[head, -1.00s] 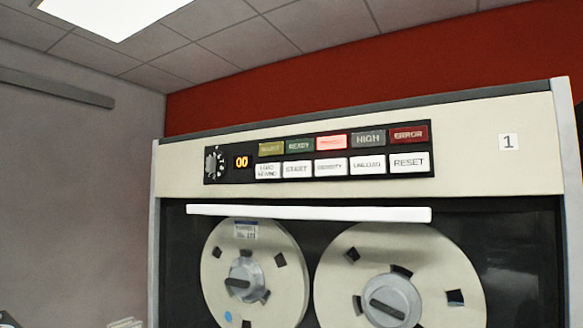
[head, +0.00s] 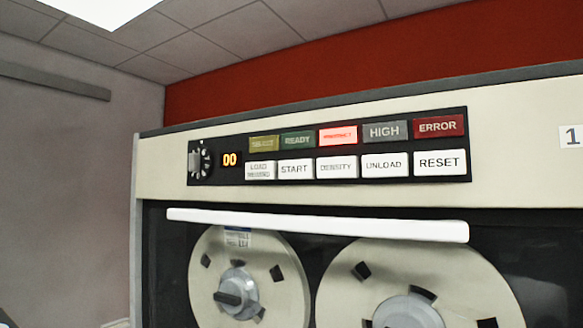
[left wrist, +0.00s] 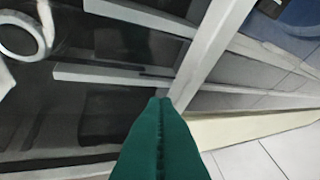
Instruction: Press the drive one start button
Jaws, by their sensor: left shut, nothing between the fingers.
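The tape drive (head: 520,130) marked 1 fills the head view, with a black control panel (head: 216,174) across its cream top. The white START button (head: 295,169) is in the lower row, between LOAD REWIND (head: 260,170) and DENSITY (head: 336,167). Nothing covers it. My left gripper (left wrist: 160,100) shows only in the left wrist view, as green fingers pressed together with nothing between them. It points at a dark glassy front with pale frame bars, and the button is not in that view. My right gripper is not in view.
UNLOAD (head: 384,165) and RESET (head: 440,163) continue the lower row. Indicator lamps sit above, the red one (head: 338,135) lit. A white bar (head: 320,224) crosses above two tape reels (head: 270,275). In the left wrist view, pale floor tiles (left wrist: 255,160) show at lower right.

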